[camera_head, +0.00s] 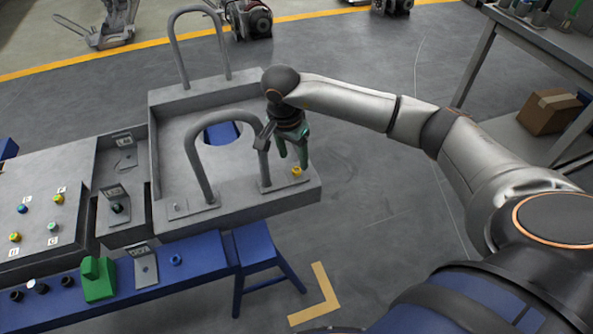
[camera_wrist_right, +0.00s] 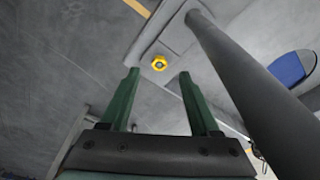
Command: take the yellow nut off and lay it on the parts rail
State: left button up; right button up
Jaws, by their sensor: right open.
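The yellow nut (camera_head: 297,171) sits on the right end of the grey chassis (camera_head: 255,199), close to the foot of the front hoop handle (camera_head: 199,165). In the right wrist view the yellow nut (camera_wrist_right: 159,63) lies just beyond the fingertips, roughly between them. My right gripper (camera_head: 293,160) has green fingers pointing down above the nut; in the wrist view the right gripper (camera_wrist_right: 157,75) is open and empty. The parts rail (camera_head: 205,251) is the long blue bar along the front. My left gripper does not show.
The rail carries a green block (camera_head: 97,279), a small bracket with a label (camera_head: 145,268), a blue ring (camera_head: 176,260) and dark round parts. A panel with coloured knobs (camera_head: 38,222) lies at the left. The hoop stands close beside my right gripper. A shelf with a cardboard box (camera_head: 549,111) is at right.

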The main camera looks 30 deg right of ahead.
aim_at(297, 170)
jog(key=f, duration=0.2)
jog(key=d+f, duration=0.1)
jog(key=f, duration=0.1)
jog(key=shift+w+f, duration=0.1)
jog(key=shift+f, duration=0.15)
grip_shut()
dwell(0.4)
